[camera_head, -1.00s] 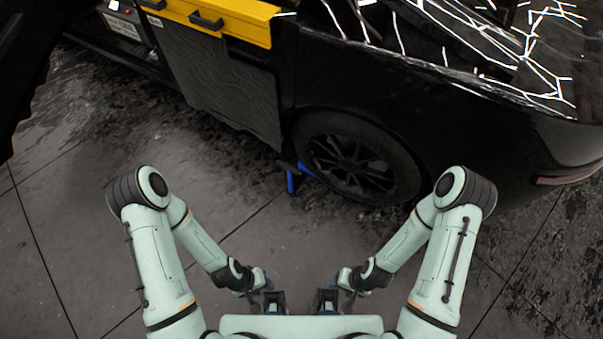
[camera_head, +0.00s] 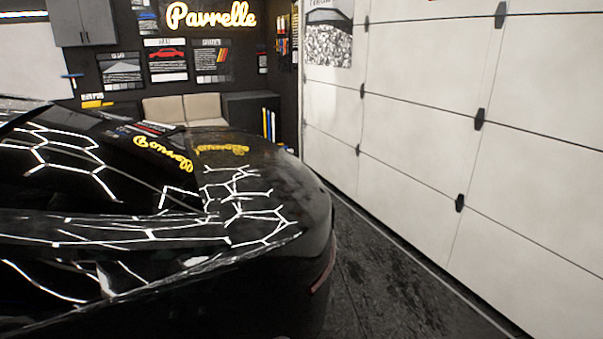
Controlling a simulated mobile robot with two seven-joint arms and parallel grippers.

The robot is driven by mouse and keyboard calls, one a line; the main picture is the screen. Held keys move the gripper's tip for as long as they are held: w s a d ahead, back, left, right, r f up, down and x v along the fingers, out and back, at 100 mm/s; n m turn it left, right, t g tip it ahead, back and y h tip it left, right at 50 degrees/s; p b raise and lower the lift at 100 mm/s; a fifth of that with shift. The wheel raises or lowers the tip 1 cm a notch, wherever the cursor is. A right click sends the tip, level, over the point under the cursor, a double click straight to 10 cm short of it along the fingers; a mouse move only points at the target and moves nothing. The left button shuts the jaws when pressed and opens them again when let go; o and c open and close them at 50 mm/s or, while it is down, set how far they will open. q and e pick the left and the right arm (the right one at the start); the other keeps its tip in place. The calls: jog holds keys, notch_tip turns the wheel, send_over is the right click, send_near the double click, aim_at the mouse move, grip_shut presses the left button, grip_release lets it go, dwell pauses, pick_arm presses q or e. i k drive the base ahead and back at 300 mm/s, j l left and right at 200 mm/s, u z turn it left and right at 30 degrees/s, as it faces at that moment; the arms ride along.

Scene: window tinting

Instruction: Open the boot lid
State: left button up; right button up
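The black car (camera_head: 150,280) fills the lower left of the head view, its rear end pointing right. The boot lid (camera_head: 235,160) is on the rear top of the car and looks shut, with bright light lines reflected nearby. A red tail light (camera_head: 322,272) shows on the rear corner. Neither of my grippers is in view.
A white panelled garage door (camera_head: 430,130) runs along the right. A strip of dark floor (camera_head: 375,290) lies free between it and the car's rear. At the back are a beige seat (camera_head: 185,108), a dark cabinet (camera_head: 250,110), wall posters (camera_head: 166,60) and a lit sign (camera_head: 211,14).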

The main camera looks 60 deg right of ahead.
aim_at(237, 167)
jog(key=k+l+z, duration=0.25)
jog(key=l, duration=2.65)
jog(key=l+z, duration=0.25)
jog(key=l, duration=2.65)
jog(key=i+l+z, duration=0.3)
jog(key=i, duration=0.3)
jog(key=i+z, duration=0.3)
jog(key=i, duration=0.3)
jog(key=i+u, duration=0.25)
jog(key=i, duration=0.4)
jog(key=i+l+u, duration=0.2)
jog(key=i, duration=0.45)
